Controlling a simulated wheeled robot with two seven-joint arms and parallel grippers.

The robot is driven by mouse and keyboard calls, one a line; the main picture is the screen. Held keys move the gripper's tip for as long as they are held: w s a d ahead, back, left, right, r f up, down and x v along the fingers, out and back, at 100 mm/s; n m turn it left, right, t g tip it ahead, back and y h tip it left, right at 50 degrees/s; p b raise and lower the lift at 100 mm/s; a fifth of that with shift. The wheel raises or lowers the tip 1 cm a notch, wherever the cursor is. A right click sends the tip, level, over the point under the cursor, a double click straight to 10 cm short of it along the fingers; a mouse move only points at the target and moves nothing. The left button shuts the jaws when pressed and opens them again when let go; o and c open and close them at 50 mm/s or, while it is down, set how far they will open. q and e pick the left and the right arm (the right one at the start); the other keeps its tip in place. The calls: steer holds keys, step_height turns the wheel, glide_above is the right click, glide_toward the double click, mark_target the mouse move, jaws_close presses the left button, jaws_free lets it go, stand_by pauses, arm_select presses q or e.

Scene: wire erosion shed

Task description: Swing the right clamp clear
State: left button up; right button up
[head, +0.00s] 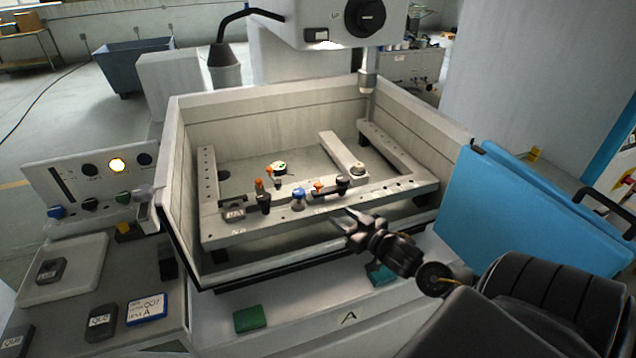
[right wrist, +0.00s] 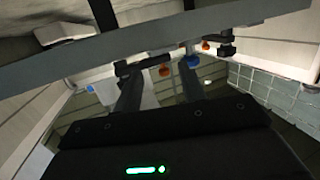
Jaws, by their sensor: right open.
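The right clamp (head: 342,185) is a dark piece with an orange tip at its left, on the front bar of the pale work frame (head: 225,240) inside the machine tank. A left clamp (head: 263,203), dark with an orange top, stands farther left on that bar, with a blue knob (head: 298,198) between them. My right gripper (head: 343,222) is open and empty, in front of and below the right clamp, apart from it. The right wrist view shows its dark fingers (right wrist: 160,92) and both orange tips beyond; which clamp is which there is unclear. My left gripper is out of view.
The tank wall (head: 440,125) rises behind and right of the frame. A machine head with a nozzle (head: 368,82) hangs above its back. A blue panel (head: 530,210) stands at the right. A control panel (head: 95,170) is at left.

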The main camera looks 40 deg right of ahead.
steer(key=t+y, duration=0.1)
glide_toward(320, 186)
steer(key=shift+n, duration=0.4)
steer(key=w+p, duration=0.2)
steer(key=w, duration=0.7)
steer(key=shift+w+a+p, duration=0.15)
steer(key=shift+w+p, duration=0.1)
steer(key=shift+p, duration=0.1)
steer(key=shift+w+f, duration=0.15)
steer(key=shift+w, duration=0.65)
jaws_close()
